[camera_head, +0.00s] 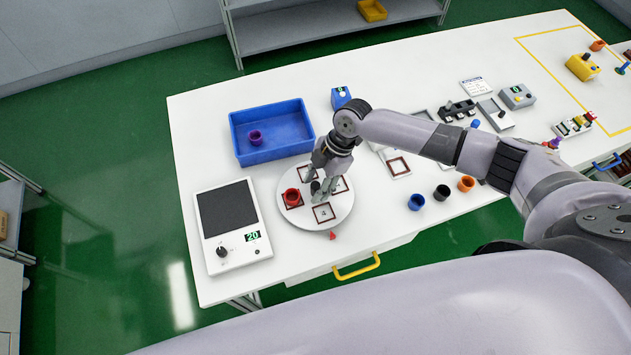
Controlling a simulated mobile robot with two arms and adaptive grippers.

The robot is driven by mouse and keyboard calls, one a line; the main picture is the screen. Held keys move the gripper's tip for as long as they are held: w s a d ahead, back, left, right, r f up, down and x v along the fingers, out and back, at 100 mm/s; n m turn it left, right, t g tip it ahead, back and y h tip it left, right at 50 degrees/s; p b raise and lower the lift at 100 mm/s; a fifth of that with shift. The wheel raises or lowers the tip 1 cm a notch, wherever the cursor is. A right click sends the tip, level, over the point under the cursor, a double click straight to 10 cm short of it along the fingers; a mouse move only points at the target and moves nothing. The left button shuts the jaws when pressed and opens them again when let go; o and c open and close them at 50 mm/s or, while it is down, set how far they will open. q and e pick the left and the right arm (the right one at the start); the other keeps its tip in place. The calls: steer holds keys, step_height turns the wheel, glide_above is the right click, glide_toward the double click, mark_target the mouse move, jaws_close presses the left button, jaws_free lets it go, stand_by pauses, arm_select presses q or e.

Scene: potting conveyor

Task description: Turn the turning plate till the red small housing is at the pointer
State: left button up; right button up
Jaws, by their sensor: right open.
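The round white turning plate (333,213) lies on the white table, with several dark-red square frames on it. The red small housing (291,197) stands on the plate's left side, in one of the frames. A small red pointer (333,236) sits at the plate's front edge; the plate spot nearest it holds an empty frame (323,213). My right gripper (322,190) is open and points down over the plate's middle, around or just above a dark knob (315,188). I cannot tell whether the fingers touch it. My left gripper is not in view.
A blue bin (240,138) holding a purple housing (255,137) stands behind the plate. A white unit with a dark panel (227,209) is at left. Blue (416,202), black (441,192) and orange (466,183) housings stand at right. A yellow drawer handle (356,266) is in front.

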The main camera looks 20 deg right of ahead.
steer(key=shift+a+f, duration=0.1)
steer(key=shift+f, duration=0.2)
steer(key=shift+c, duration=0.5)
jaws_close()
